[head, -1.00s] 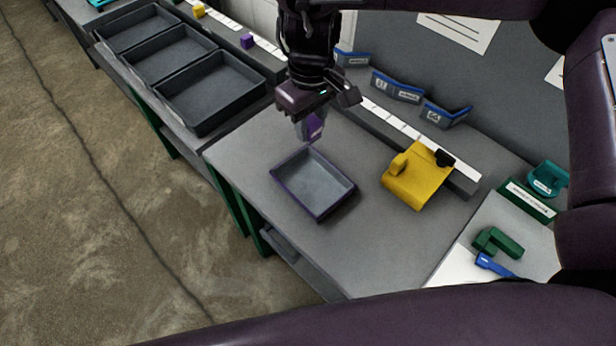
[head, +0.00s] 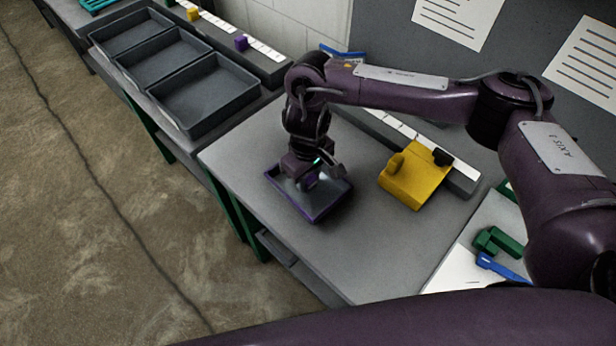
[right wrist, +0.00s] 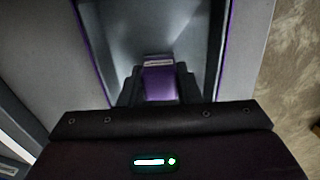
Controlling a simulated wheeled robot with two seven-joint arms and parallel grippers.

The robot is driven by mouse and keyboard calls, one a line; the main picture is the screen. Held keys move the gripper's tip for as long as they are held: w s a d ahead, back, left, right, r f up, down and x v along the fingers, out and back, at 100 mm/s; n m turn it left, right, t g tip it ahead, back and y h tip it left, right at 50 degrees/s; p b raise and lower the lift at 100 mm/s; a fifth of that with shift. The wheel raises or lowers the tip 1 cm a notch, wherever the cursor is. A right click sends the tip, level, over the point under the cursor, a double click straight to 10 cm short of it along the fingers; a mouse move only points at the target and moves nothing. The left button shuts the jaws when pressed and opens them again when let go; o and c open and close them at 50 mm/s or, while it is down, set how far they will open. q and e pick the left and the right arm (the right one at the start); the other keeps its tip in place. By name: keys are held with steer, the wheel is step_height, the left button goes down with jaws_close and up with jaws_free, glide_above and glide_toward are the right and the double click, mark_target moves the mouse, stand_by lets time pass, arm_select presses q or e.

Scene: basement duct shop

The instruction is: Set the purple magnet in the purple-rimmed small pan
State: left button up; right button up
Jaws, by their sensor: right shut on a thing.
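The purple-rimmed small pan (head: 322,207) lies on the grey bench in the head view. Its grey floor and purple rim also show in the right wrist view (right wrist: 216,45). My right gripper (head: 311,186) points down inside the pan's outline and is shut on the purple magnet (right wrist: 158,82). In the head view the magnet (head: 309,183) is partly hidden by the gripper. I cannot tell whether the magnet touches the pan floor. My left gripper is not in view.
A yellow block-like holder (head: 414,180) stands right of the pan. A rail with white labels (head: 462,172) runs behind it. Three dark trays (head: 203,95) sit at the upper left. Another purple block (head: 241,42) stands on the far rail. Green and blue pieces (head: 497,241) lie at the right.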

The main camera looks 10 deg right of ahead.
steer(key=shift+f, duration=0.15)
steer(key=o, duration=1)
steer(key=shift+c, duration=0.2)
step_height(320, 180, up, 12)
steer(key=p, duration=0.1)
